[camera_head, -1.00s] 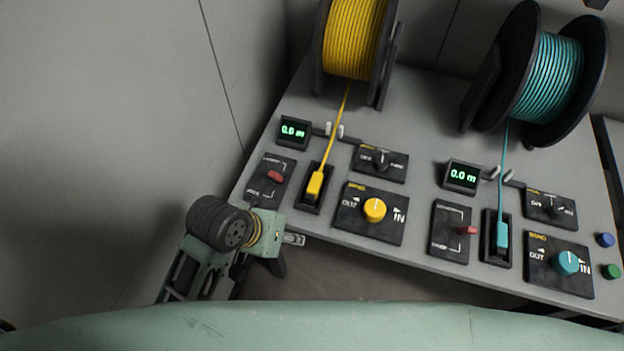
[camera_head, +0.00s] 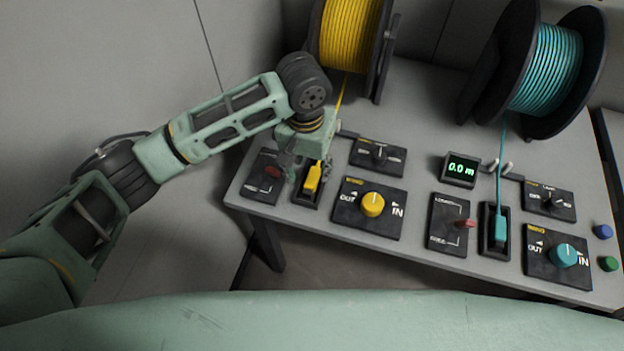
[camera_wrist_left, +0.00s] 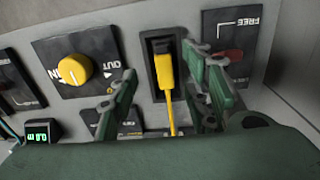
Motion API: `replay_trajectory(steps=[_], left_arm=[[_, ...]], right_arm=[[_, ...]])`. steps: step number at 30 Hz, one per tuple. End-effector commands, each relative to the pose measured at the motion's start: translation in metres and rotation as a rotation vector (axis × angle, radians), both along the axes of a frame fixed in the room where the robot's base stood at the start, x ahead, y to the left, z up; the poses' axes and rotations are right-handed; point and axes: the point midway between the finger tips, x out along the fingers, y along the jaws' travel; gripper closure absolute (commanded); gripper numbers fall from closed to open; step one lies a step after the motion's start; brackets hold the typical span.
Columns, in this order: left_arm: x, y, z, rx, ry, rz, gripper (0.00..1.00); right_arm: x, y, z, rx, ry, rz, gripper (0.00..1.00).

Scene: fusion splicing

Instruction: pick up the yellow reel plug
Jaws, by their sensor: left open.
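The yellow reel plug (camera_head: 313,178) sits in its black holder (camera_head: 300,196) on the grey bench, with its yellow cable running up toward the yellow reel. In the left wrist view the plug (camera_wrist_left: 165,68) lies between the two green fingers, nearer the right-hand one, and neither finger grips it. My left gripper (camera_head: 303,172) is open over the holder and partly hides it in the head view. Its open fingers (camera_wrist_left: 163,92) show well in the left wrist view. My right gripper is not in view.
A yellow reel (camera_head: 350,36) stands behind the plug. The yellow wind knob (camera_head: 372,204) is to the right, and a red lever (camera_head: 271,171) is close on the left. A teal reel (camera_head: 546,70) and teal plug (camera_head: 501,229) are further right.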

Motion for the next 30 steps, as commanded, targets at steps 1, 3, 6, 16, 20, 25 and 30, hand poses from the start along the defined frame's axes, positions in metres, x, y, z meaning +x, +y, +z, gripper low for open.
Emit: replay_trajectory(steps=[1,3,6,16,20,25,30], left_arm=[[0.005,0.004,0.003,0.017,-0.002,0.011,0.56],[0.008,0.007,0.003,0.03,0.0,0.024,0.56],[0.008,0.008,-0.004,0.035,0.002,0.028,0.56],[0.006,0.002,-0.043,0.035,0.002,0.026,0.56],[0.006,0.0,-0.062,0.033,0.002,0.026,0.56],[0.007,0.0,-0.073,0.031,-0.002,0.026,0.56],[0.007,-0.001,-0.073,0.03,-0.001,0.025,0.56]], right_arm=[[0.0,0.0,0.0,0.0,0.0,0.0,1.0],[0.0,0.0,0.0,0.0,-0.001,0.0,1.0],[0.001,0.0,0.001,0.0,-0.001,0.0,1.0],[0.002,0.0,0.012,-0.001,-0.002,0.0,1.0],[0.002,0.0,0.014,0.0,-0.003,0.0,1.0],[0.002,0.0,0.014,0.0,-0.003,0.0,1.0],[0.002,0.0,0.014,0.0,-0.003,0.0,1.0]])
